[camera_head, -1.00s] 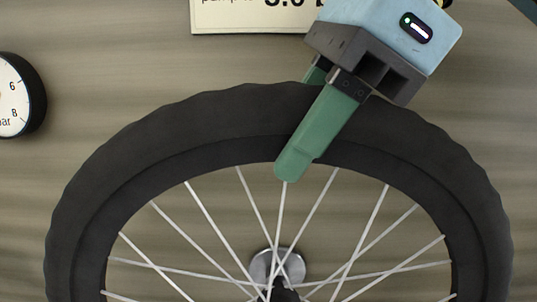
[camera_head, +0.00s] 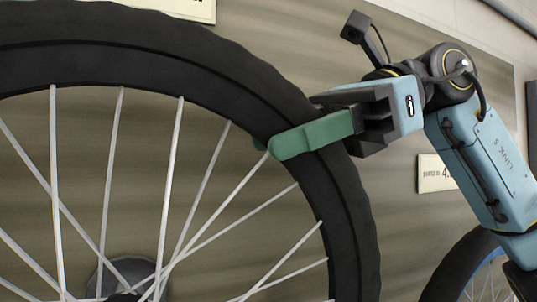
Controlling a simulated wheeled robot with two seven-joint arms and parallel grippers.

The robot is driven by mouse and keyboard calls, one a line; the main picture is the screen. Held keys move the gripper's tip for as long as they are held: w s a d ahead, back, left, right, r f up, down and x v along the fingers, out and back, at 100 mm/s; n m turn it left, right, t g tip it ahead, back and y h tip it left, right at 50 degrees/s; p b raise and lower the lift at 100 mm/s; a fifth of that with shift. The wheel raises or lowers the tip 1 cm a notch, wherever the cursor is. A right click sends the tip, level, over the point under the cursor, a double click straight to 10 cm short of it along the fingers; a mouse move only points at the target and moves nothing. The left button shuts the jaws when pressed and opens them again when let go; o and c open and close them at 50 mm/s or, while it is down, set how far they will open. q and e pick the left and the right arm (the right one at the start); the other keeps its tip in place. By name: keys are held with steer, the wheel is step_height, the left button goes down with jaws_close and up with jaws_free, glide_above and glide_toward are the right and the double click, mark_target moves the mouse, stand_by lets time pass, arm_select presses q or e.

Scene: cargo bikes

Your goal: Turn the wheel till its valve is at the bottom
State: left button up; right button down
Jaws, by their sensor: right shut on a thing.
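The large wheel, with its black tyre (camera_head: 205,70) and thin pale spokes, fills the left and middle of the head view. Its lower part is cut off, and the hub (camera_head: 122,292) is at the bottom edge. My right gripper (camera_head: 268,147) is shut on the tyre and rim at the wheel's upper right. One green finger lies across the front; the other is mostly hidden behind the wheel. I cannot see the valve on the visible part. My left gripper is not in view.
A grey-brown panel (camera_head: 430,60) stands behind the wheel. A sign (camera_head: 180,8) is cut off at the top, and another (camera_head: 434,174) is partly behind my right arm. A second wheel (camera_head: 455,272) with a blue rim shows at the bottom right.

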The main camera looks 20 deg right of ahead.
steer(key=shift+d+f+y+b, duration=0.3)
steer(key=shift+d+f+b, duration=0.1)
steer(key=shift+d+b, duration=0.05)
steer(key=c, duration=0.9)
jaws_free()
steer(key=shift+w+d, duration=0.1)
steer(key=v, duration=1.3)
steer(key=shift+d+r+p, duration=0.1)
steer(key=shift+p, duration=0.25)
